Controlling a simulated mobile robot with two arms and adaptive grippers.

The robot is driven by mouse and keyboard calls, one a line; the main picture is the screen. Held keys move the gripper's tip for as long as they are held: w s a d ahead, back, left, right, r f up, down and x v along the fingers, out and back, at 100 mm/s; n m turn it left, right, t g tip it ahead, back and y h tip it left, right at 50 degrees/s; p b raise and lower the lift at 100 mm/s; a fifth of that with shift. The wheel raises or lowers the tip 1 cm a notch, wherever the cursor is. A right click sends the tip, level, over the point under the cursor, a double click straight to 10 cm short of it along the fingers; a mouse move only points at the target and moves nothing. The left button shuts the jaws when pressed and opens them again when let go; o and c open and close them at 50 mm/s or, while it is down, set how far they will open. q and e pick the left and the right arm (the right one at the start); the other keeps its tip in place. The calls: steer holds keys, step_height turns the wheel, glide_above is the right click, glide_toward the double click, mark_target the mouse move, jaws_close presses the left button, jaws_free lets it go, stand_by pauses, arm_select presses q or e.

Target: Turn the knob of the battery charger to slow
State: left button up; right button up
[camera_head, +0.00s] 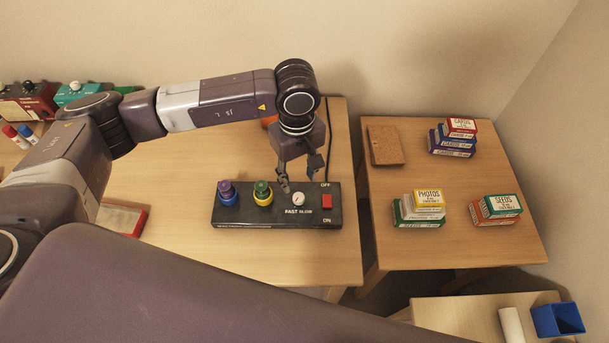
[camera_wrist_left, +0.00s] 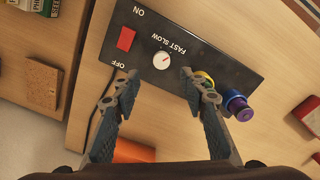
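The battery charger (camera_head: 247,217) is a long black box on the wooden desk. Its white round knob (camera_head: 298,198) sits above the words FAST and SLOW, beside a red ON/OFF switch (camera_head: 327,202). In the left wrist view, the knob (camera_wrist_left: 161,61) carries a thin mark that seems to point up and right, toward the FAST side. My left gripper (camera_head: 300,181) points down over the charger, just behind the knob. Its two fingers are apart and empty; in the left wrist view, the gripper (camera_wrist_left: 160,77) has the knob just beyond the gap between its fingertips. My right gripper does not show.
A purple-and-blue cell (camera_head: 227,194) and a green-and-yellow one (camera_head: 262,193) stand on the charger, left of the knob. An orange object (camera_head: 268,121) lies behind my wrist. A side table (camera_head: 390,245) at right holds small boxes. The desk front is clear.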

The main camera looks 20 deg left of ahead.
mark_target(299, 197)
arm_select(q)
steer(key=shift+w+f, duration=0.15)
steer(key=shift+f, duration=0.2)
steer(key=f, duration=0.2)
steer(key=f+p, duration=0.1)
steer(key=s+f+p, duration=0.1)
steer(key=f, duration=0.1)
steer(key=shift+f, duration=0.3)
steer(key=shift+w+f, duration=0.1)
steer(key=shift+f, duration=0.45)
steer(key=c, duration=0.8)
jaws_close()
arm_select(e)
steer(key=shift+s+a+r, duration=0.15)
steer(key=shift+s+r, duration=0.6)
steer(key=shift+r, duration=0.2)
